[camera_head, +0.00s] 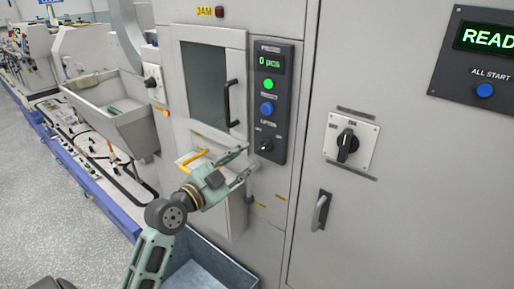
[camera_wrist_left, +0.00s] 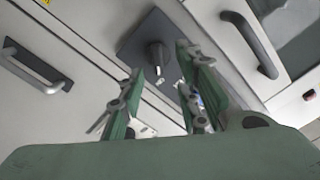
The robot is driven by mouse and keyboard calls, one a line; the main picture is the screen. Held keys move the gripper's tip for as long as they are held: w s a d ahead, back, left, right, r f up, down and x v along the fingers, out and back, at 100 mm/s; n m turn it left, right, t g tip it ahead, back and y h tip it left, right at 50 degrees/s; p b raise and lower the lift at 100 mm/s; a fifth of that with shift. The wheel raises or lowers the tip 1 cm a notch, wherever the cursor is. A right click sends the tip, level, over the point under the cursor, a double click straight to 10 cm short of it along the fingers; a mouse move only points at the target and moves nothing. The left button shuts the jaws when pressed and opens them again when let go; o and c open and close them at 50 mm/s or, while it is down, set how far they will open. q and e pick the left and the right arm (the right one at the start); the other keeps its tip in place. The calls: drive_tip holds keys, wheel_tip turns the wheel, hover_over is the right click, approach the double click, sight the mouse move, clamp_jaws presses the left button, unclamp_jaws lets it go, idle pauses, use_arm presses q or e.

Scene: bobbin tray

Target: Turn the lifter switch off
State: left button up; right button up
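The lifter switch (camera_head: 265,146) is a small black rotary knob at the lower end of the dark control panel (camera_head: 282,97), under the LIFTER label. In the left wrist view a dark knob (camera_wrist_left: 156,56) stands out from the end of a dark plate, its grip pointing down in that picture. My left gripper (camera_head: 250,160) is open and empty, just left of and a little below the switch in the head view, apart from it. In the left wrist view the knob shows between the two spread fingers (camera_wrist_left: 160,68). The switch's position labels are too small to read. My right gripper is not in view.
The panel also has a green button (camera_head: 268,84) and a blue button (camera_head: 267,109). A door with a black handle (camera_head: 229,103) is left of it. A larger rotary switch (camera_head: 347,145) and a cabinet handle (camera_head: 321,211) are to the right. A grey bin (camera_head: 232,262) stands below.

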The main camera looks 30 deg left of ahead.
sight(260, 151)
use_arm(q)
drive_tip(key=w, duration=0.2)
drive_tip(key=w+p, duration=0.1)
drive_tip(key=w, duration=0.1)
drive_tip(key=w+p, duration=0.1)
drive_tip(key=w, duration=0.1)
drive_tip(key=shift+d, duration=0.4)
drive_tip(key=shift+w+f, duration=0.1)
drive_tip(key=shift+w, duration=0.35)
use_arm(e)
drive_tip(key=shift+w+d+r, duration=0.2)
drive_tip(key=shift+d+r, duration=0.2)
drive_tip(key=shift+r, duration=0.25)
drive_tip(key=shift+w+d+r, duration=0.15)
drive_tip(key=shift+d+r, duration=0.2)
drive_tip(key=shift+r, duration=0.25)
use_arm(q)
drive_tip(key=c, duration=0.7)
clamp_jaws()
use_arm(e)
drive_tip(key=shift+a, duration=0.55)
